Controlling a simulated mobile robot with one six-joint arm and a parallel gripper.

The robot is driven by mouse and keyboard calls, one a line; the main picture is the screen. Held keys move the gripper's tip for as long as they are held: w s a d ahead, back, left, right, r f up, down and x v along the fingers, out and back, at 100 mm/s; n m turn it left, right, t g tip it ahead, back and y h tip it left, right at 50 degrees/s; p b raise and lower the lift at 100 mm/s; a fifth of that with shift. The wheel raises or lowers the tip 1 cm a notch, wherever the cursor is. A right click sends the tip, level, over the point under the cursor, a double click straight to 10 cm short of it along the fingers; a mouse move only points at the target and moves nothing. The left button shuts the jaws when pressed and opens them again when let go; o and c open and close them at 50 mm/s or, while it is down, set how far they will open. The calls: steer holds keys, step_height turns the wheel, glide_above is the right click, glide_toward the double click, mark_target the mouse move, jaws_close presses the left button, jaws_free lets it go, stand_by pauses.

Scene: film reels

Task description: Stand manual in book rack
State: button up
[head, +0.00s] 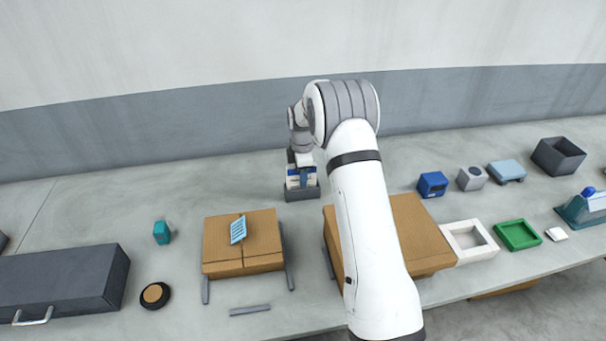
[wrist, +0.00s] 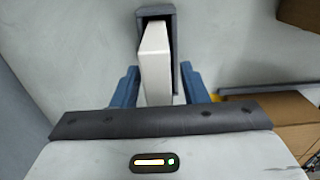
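The manual (head: 294,181), white and blue, stands upright in the small dark grey book rack (head: 302,195) at the back of the counter. In the wrist view the white manual (wrist: 155,62) sits inside the grey rack (wrist: 174,22), whose walls show at its far end and right side. My gripper (wrist: 160,82) is open, with one blue finger on each side of the manual and a visible gap at least on the right. In the head view my gripper (head: 303,170) is just above the rack, and its fingertips are partly hidden.
Cardboard boxes stand at left (head: 240,265) and behind my arm (head: 420,225); a light blue calculator-like item (head: 238,230) lies on the left one. A dark case (head: 60,280) is far left. Blue (head: 432,184) and grey (head: 471,178) blocks and a green tray (head: 517,235) are right.

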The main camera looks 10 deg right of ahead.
steer(key=shift+r, duration=0.1)
step_height(320, 180, up, 12)
steer(key=shift+f+b, duration=0.15)
steer(key=shift+b, duration=0.8)
steer(key=s+r+m+t, duration=0.2)
steer(key=s+r+m, duration=0.75)
steer(key=s, duration=0.75)
steer(key=s+f+m+t, duration=0.1)
steer(key=s+m, duration=0.7)
steer(key=s, duration=1.5)
steer(key=shift+s+d, duration=0.15)
